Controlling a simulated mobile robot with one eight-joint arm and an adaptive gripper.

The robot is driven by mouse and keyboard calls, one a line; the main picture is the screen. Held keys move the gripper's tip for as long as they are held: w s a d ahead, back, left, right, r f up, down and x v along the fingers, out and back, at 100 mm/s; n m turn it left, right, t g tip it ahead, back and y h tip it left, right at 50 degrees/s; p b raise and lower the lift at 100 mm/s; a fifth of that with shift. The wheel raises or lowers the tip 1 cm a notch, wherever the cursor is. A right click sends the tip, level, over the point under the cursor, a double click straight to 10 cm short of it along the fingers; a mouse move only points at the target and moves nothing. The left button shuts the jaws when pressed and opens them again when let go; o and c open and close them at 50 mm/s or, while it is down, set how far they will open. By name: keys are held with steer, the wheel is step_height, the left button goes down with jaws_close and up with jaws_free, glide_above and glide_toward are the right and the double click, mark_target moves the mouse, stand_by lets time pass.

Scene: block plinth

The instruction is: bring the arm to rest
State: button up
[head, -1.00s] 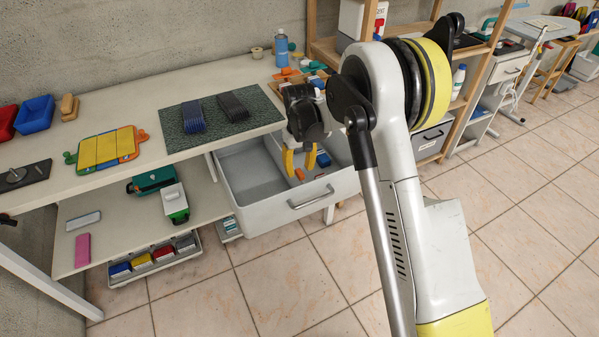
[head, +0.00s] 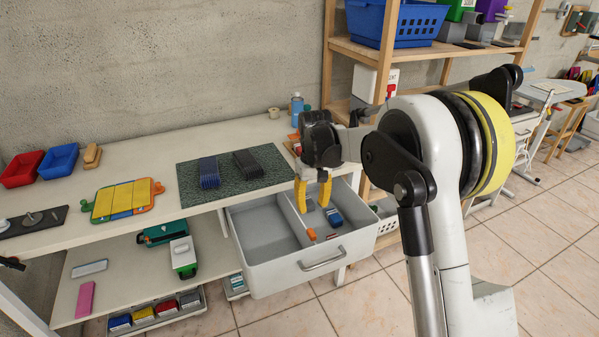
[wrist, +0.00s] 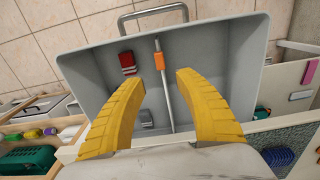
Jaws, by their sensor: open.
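My gripper (head: 313,190) has yellow fingers and is open and empty. In the head view it hangs above the open grey drawer (head: 268,276) below the workbench top. In the wrist view the two fingers of my gripper (wrist: 168,78) are spread apart over the drawer (wrist: 92,98), with its divider running between them. My arm reaches in from the right of the head view, and its links hide part of the scene behind.
A dark green mat (head: 215,204) with two dark ribbed items lies on the bench top. A wooden shelf (head: 356,50) stands behind my arm. Tiled floor is open in front.

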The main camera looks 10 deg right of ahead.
steer(key=s+d+r+m+t, duration=0.1)
steer(key=s+d+r+t, duration=0.2)
steer(key=s+r, duration=1)
steer(key=s+d+f+m+t, duration=0.1)
steer(key=s+d+m+t, duration=0.1)
steer(key=s, duration=1.6)
steer(key=shift+d+f+t, duration=0.15)
steer(key=shift+d+t, duration=0.35)
steer(key=shift+t, duration=0.6)
